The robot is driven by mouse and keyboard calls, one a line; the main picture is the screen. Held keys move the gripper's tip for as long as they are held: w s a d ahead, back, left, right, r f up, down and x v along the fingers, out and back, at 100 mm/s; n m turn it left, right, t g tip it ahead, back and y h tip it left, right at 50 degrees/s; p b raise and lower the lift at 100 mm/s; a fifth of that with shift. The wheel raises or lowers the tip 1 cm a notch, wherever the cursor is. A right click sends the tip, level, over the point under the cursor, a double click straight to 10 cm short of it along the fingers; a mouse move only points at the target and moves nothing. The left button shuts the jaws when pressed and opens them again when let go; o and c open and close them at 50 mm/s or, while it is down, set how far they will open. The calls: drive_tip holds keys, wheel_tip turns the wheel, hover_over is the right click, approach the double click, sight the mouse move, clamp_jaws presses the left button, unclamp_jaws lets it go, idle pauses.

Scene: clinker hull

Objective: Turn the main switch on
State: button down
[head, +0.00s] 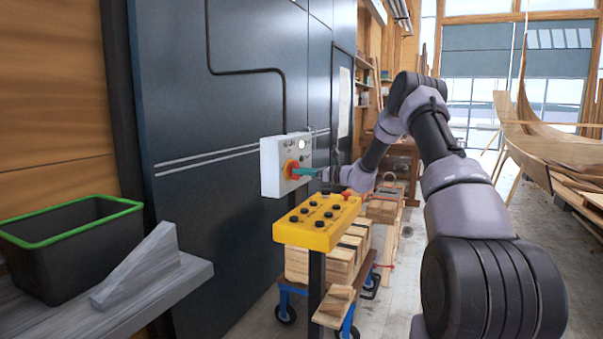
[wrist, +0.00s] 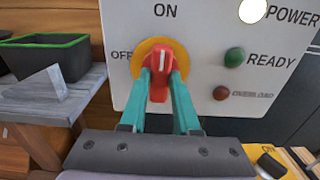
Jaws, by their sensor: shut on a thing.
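The main switch is a red knob (wrist: 163,58) on a yellow disc (wrist: 142,58), on the front of a white control box (head: 270,168). The knob's white mark points up, roughly toward the word ON above the disc. OFF is printed to its left. My gripper (wrist: 160,78) is shut on the knob, with one teal finger on each side. In the head view my gripper (head: 297,172) reaches the box from the right, and the knob is partly hidden by the fingers.
The POWER lamp (wrist: 252,10) glows white; the green READY lamp (wrist: 235,57) and red OVERLOAD lamp (wrist: 221,93) look dim. A yellow button panel (head: 318,222) stands on a post just below. A black bin (head: 75,255) and grey wedge (head: 140,268) are on a shelf at left.

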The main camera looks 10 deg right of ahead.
drive_tip(key=c, duration=0.6)
unclamp_jaws()
drive_tip(key=shift+c, duration=0.2)
drive_tip(key=v, duration=1.1)
drive_tip(key=s+a+r+n+g+h, duration=0.2)
drive_tip(key=s+a+r+n+g, duration=0.3)
drive_tip(key=s, duration=0.5)
drive_tip(key=s+a+r+n+g+h, duration=0.2)
drive_tip(key=s+a+r+n, duration=0.45)
drive_tip(key=s, duration=0.35)
drive_tip(key=s+d+r+n+t+h, duration=0.1)
drive_tip(key=s+d+n+h, duration=0.1)
drive_tip(key=s, duration=0.6)
drive_tip(key=s+d+r+n+t+h, duration=0.1)
drive_tip(key=s+d+r+n+h, duration=0.1)
drive_tip(key=s, duration=0.7)
drive_tip(key=s+d+r+n+t+h, duration=0.1)
drive_tip(key=s+d+n+h, duration=0.2)
drive_tip(key=s+n, duration=0.3)
drive_tip(key=s+h, duration=0.1)
drive_tip(key=s, duration=0.2)
drive_tip(key=shift+r+t+h, duration=0.3)
